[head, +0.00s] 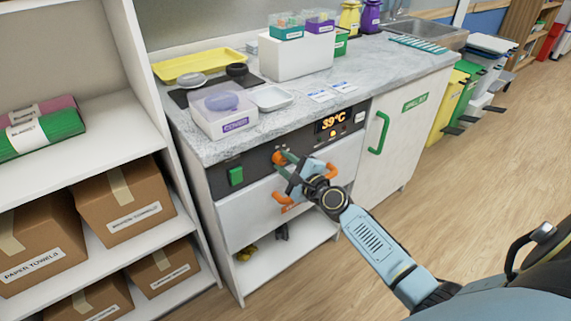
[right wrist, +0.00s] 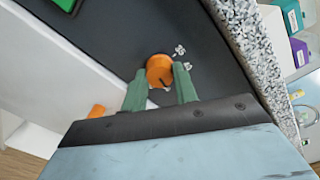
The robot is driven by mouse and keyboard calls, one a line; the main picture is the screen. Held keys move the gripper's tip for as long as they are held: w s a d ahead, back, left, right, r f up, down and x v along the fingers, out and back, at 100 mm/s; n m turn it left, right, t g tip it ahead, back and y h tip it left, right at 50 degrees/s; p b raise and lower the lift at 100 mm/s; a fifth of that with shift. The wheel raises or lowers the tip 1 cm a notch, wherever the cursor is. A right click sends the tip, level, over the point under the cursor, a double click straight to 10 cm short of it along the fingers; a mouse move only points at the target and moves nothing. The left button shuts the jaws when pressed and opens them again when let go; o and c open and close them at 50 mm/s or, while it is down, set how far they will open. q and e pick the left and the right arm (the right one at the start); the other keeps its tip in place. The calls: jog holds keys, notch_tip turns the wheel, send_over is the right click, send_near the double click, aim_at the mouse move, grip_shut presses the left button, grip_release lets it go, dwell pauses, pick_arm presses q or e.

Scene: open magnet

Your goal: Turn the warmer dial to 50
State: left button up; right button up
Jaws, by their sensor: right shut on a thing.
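The orange warmer dial (head: 279,158) sits on the dark control panel (head: 258,164) below the counter edge. In the right wrist view the dial (right wrist: 160,71) is between the green fingertips of my right gripper (right wrist: 161,84), with small white marks on the panel beside it. My right gripper (head: 287,162) is shut on the dial in the head view. The display (head: 333,121) reads 39°C in orange digits. My left gripper is not in view.
A green switch (head: 236,176) is left of the dial. An orange drawer handle (head: 283,199) lies just under my gripper. The counter (head: 225,144) holds boxes and trays. A shelf with cardboard boxes (head: 124,199) stands at left.

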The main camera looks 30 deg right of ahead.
jog(key=shift+m, duration=1.6)
jog(key=o, duration=1)
